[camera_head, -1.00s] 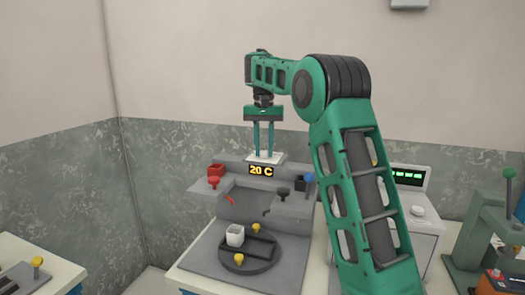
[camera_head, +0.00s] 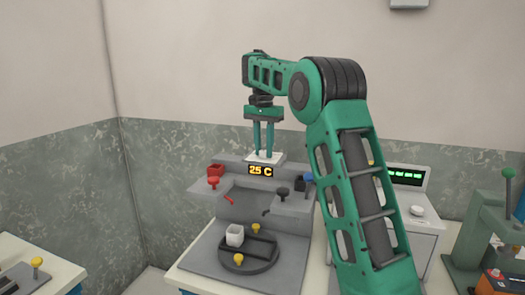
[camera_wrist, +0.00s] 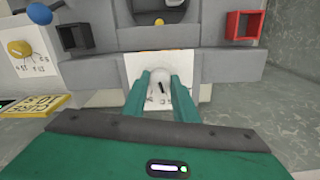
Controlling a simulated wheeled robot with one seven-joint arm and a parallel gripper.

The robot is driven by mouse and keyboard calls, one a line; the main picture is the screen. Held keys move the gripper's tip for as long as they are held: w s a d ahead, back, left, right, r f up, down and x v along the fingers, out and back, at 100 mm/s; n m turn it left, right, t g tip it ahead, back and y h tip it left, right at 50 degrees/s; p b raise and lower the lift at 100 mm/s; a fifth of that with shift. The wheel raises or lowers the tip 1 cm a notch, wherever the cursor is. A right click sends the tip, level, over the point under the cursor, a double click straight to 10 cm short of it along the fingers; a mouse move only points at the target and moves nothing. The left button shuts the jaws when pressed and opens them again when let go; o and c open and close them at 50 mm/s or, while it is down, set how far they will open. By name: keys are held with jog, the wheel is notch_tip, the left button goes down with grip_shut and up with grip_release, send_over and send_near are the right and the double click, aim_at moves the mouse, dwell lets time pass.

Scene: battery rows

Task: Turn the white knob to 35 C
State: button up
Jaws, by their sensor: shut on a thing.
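The white knob (camera_wrist: 160,85) sits on a white dial plate with small marks, on top of the grey machine. My gripper (camera_wrist: 160,88) points down and its two green fingers are shut on the knob, one on each side. In the head view my gripper (camera_head: 264,153) stands over the white dial plate (camera_head: 278,157), and the fingers hide the knob. The knob's exact pointer angle is too small to tell.
A white cup (camera_head: 235,235) stands on a dark round disc in front. A green press (camera_head: 491,225) stands far right.

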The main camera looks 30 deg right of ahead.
aim_at(263, 151)
jog(key=shift+w+a+r, duration=0.1)
jog(key=shift+a, duration=0.1)
jog(key=o, duration=1)
jog(key=shift+o, duration=0.3)
jog(key=shift+d, duration=0.1)
jog(key=shift+w+r, duration=0.1)
jog(key=shift+r, duration=3.6)
